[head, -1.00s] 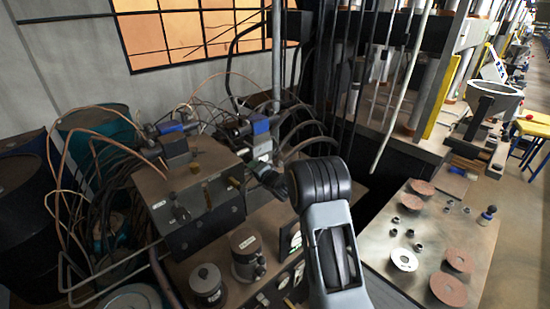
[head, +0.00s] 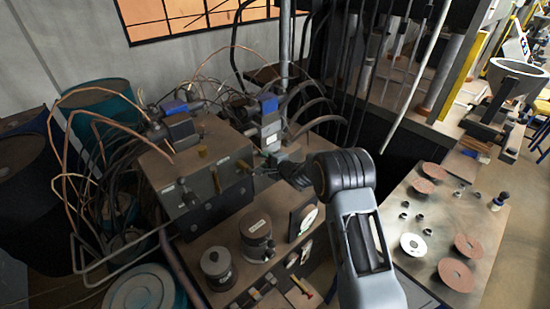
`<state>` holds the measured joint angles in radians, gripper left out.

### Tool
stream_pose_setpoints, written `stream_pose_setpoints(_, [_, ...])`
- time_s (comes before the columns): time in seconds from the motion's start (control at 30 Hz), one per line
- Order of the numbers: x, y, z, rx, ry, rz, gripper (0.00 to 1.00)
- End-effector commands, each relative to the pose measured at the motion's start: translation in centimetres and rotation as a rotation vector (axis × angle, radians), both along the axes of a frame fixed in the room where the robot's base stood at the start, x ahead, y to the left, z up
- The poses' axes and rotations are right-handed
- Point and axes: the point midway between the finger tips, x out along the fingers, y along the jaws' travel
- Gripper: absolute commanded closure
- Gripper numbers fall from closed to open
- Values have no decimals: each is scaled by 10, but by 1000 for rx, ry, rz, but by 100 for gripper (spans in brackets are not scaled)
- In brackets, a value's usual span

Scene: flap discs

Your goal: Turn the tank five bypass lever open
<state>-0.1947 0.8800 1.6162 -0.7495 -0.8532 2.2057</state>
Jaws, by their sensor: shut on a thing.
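A dark manifold block (head: 205,175) with small labels stands on the bench at centre left. My gripper (head: 272,170) is at the block's right end, dark and small in the head view. It is shut on what seems to be a lever there. The held part is mostly hidden by the jaws and wrist, and its angle cannot be told. I cannot read which label says tank five.
Blue-topped valves (head: 268,104) and looping hoses stand behind the block. A metal table (head: 440,215) at right carries flap discs (head: 456,272) and small nuts. Copper lines arch at left.

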Motion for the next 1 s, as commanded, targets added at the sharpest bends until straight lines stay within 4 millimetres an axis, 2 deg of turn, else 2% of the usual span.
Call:
stream_pose_setpoints(0.4, [-2,3,-2,2,6,7,100])
stream_pose_setpoints(0.43, [-2,3,-2,2,6,7,65])
stream_pose_setpoints(0.5, [-2,2,-2,2,6,6,58])
stream_pose_setpoints(0.7, [0,0,-2,2,4,1,42])
stream_pose_setpoints(1.0, [-3,-4,-1,2,4,0,42])
